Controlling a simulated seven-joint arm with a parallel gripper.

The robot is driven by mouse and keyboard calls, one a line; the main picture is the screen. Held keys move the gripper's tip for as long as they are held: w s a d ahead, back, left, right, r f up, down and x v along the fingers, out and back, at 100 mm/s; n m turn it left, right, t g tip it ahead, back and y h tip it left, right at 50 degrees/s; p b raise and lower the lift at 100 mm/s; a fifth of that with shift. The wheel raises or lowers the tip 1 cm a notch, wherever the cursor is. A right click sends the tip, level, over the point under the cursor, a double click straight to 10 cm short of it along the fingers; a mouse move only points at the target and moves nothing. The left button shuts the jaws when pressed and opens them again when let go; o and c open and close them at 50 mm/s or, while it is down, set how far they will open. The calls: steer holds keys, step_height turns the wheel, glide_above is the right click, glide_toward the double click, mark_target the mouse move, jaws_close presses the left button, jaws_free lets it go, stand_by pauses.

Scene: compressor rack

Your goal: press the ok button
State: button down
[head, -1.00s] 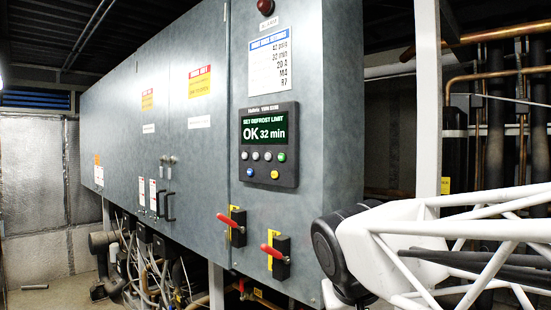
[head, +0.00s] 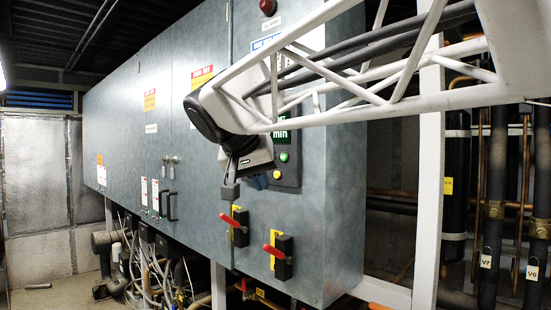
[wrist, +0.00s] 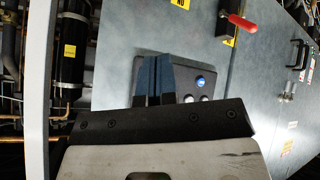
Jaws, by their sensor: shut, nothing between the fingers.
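The control panel (head: 291,176) on the grey cabinet is partly hidden behind my arm and gripper in the head view. In the wrist view the panel (wrist: 190,67) appears upside down, with a blue button (wrist: 201,81) and pale buttons (wrist: 205,98) right of my fingers. I cannot read which button is marked OK. My gripper (head: 262,182) is shut and empty, its dark blue fingers (wrist: 152,60) in front of the panel, covering part of it. Contact cannot be told.
Two red-handled switches (head: 273,250) (head: 240,228) stick out of the cabinet below the panel. A red lamp (head: 267,6) sits above. A white post (head: 428,190) and pipes (head: 488,200) stand to the right.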

steer(key=shift+t, duration=0.4)
steer(key=a+r, duration=0.2)
steer(key=w+a+r, duration=0.1)
steer(key=a+r, duration=0.1)
steer(key=shift+w, duration=0.2)
steer(key=shift+w+d, duration=0.1)
steer(key=shift+d, duration=0.05)
steer(key=w+d, duration=0.6)
stand_by(0.4)
steer(key=shift+w+d, duration=0.6)
stand_by(3.2)
steer(key=shift+s+a, duration=0.55)
steer(key=shift+s, duration=0.1)
stand_by(0.6)
steer(key=shift+s+a, duration=1.7)
steer(key=shift+a, duration=0.05)
